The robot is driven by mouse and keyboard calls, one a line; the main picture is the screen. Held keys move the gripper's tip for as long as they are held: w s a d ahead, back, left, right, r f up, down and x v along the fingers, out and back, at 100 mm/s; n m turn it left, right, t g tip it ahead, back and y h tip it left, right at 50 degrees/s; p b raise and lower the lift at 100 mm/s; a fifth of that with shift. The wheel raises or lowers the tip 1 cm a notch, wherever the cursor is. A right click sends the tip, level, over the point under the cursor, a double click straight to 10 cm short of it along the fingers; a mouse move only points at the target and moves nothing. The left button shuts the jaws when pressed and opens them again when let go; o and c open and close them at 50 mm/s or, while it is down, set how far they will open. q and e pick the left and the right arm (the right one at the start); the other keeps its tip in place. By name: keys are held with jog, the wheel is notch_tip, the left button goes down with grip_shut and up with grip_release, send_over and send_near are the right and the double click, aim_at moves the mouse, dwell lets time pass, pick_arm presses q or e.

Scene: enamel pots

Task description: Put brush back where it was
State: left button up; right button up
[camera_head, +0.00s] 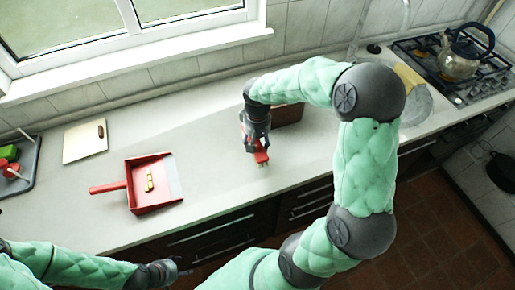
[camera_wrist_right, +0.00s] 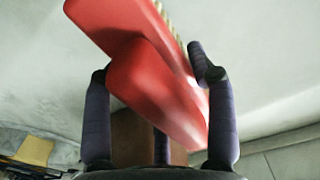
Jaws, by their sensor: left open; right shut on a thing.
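The brush (camera_head: 262,157) has a red body and pale bristles. My right gripper (camera_head: 258,143) is shut on it and holds it near the counter's front part; I cannot tell whether the brush touches the counter. In the right wrist view the red brush (camera_wrist_right: 150,85) sits tilted between the dark fingers, its bristles along the upper right edge. My left gripper (camera_head: 176,270) is open and empty at the bottom of the head view, in front of the counter edge. The red dustpan (camera_head: 133,172) lies on the counter with small yellow pieces (camera_head: 149,180) in it.
A brown block-like object (camera_head: 288,114) stands behind my right gripper, partly hidden by my arm. A pale board (camera_head: 85,142) lies back left; a dark tray (camera_head: 30,175) holds green and red items. A kettle (camera_head: 462,55) stands on the stove (camera_head: 440,62). Counter between dustpan and brush is clear.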

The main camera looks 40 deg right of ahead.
jog(key=shift+w+d+f, duration=0.35)
jog(key=shift+d+f, duration=0.05)
jog(key=shift+f, duration=0.25)
jog(key=shift+w+d+f+b, duration=0.1)
jog(key=shift+f+b, duration=0.45)
jog(key=shift+f, duration=1.05)
jog(key=shift+f, duration=0.1)
jog(key=shift+f, duration=0.1)
jog(key=o, duration=1.2)
notch_tip(320, 180, up, 12)
jog(key=p, duration=0.3)
jog(key=shift+r, duration=0.2)
